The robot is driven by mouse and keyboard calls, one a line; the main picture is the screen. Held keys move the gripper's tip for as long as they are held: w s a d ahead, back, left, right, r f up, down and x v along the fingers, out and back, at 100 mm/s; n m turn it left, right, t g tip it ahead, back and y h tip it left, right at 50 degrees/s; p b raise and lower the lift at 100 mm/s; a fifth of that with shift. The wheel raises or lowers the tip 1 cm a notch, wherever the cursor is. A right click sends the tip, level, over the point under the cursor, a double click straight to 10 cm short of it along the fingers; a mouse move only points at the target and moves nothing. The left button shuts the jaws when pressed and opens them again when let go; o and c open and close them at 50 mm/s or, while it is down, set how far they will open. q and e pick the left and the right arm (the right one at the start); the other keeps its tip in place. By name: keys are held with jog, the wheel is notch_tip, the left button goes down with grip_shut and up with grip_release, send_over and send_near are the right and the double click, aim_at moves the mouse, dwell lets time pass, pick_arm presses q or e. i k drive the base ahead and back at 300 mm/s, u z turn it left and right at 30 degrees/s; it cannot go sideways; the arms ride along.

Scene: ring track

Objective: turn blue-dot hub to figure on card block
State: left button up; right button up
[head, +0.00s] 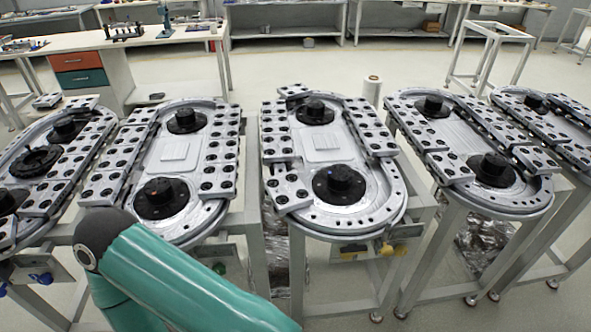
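Several black round hubs sit on the oval ring tracks. The near hub on the middle track (340,184) seems to carry a tiny bluish dot on its left side, too small to be sure. The near hub on the track to its left (163,197) shows no clear blue dot. A pale raised block (323,140) lies between the hubs of the middle track, and a similar block (175,152) lies on the track to its left. I cannot read a figure on either. Both of my grippers are out of view. One teal arm link of mine crosses the lower left.
Grey segments with black holes line the tracks, leaving part of the middle ring (393,208) bare. A white cylinder (372,88) stands behind. Narrow gaps separate the stands.

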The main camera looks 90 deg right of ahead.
aim_at(340, 176)
jog(key=z, duration=0.05)
jog(key=k, duration=2.6)
jog(key=z, duration=1.05)
jog(key=i, duration=1)
jog(key=u, duration=0.1)
